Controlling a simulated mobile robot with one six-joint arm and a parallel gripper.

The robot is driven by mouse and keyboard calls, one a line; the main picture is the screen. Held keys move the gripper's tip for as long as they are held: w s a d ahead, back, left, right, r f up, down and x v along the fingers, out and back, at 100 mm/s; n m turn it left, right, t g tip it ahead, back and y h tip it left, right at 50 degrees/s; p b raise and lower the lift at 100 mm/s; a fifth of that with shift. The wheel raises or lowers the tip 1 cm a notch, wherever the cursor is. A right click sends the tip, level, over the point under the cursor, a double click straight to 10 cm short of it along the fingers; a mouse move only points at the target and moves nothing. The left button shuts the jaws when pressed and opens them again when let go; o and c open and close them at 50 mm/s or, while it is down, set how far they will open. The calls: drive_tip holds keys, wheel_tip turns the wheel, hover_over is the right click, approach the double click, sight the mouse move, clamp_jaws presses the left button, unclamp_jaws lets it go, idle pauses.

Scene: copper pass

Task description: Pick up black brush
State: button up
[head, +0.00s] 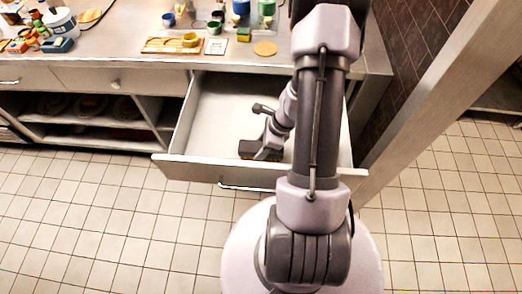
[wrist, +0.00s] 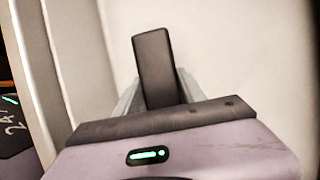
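My gripper (head: 258,153) is down inside the open drawer (head: 218,110), close to the drawer's front wall. A dark block, which looks like the black brush (head: 247,148), lies low beside the fingers there, partly hidden by my gripper. In the wrist view the brush (wrist: 155,65) shows as a plain black upright block. It sits between the two grey fingers of my gripper (wrist: 158,88) and reaches past their tips. The fingers are close on both sides of it. I cannot tell whether they press on it. Its lower end is hidden behind the gripper body.
The rest of the drawer floor looks bare. The counter (head: 120,50) above holds several jars, a yellow-green sponge (head: 244,34) and a wooden board (head: 172,45). Open shelves (head: 90,120) are at the left. A pale post (head: 420,95) rises at the right. Tiled floor lies in front.

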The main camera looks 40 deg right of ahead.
sight(261, 146)
clamp_jaws()
wheel_tip(261, 146, up, 10)
drive_tip(key=p, duration=0.6)
